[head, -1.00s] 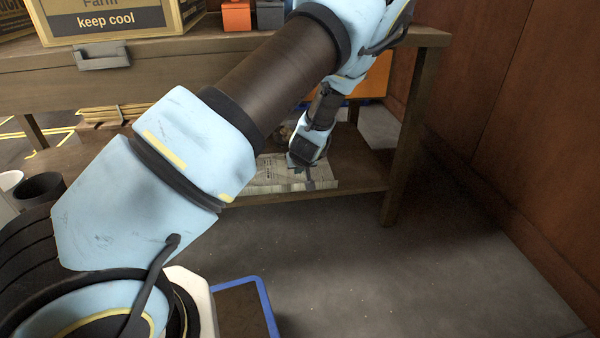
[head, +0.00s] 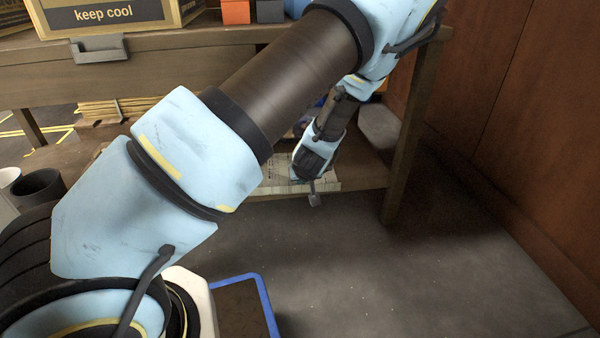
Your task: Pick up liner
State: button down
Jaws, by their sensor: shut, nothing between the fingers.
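A printed paper sheet like newspaper, likely the liner (head: 277,181), lies on the lower shelf of the wooden bench, close to its front edge. My arm hides its left part. My gripper (head: 315,200) is at the front of the shelf, with its fingertips in front of and slightly below the sheet's near edge in the picture. It looks shut with nothing held. The sheet lies flat on the shelf.
The lower shelf (head: 365,178) ends at a wooden leg (head: 405,150) to the right of my gripper. A brown wall (head: 520,110) stands farther right. A blue-rimmed tray (head: 262,290) is on the floor below. Floor at the front right is clear.

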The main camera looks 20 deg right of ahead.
jog(key=s, duration=0.2)
jog(key=s+p, duration=0.1)
jog(key=shift+s+a+r, duration=0.25)
jog(key=shift+a, duration=0.1)
jog(key=shift+s+a+f, duration=0.15)
jog(key=shift+s+f, duration=0.05)
jog(key=shift+s, duration=0.2)
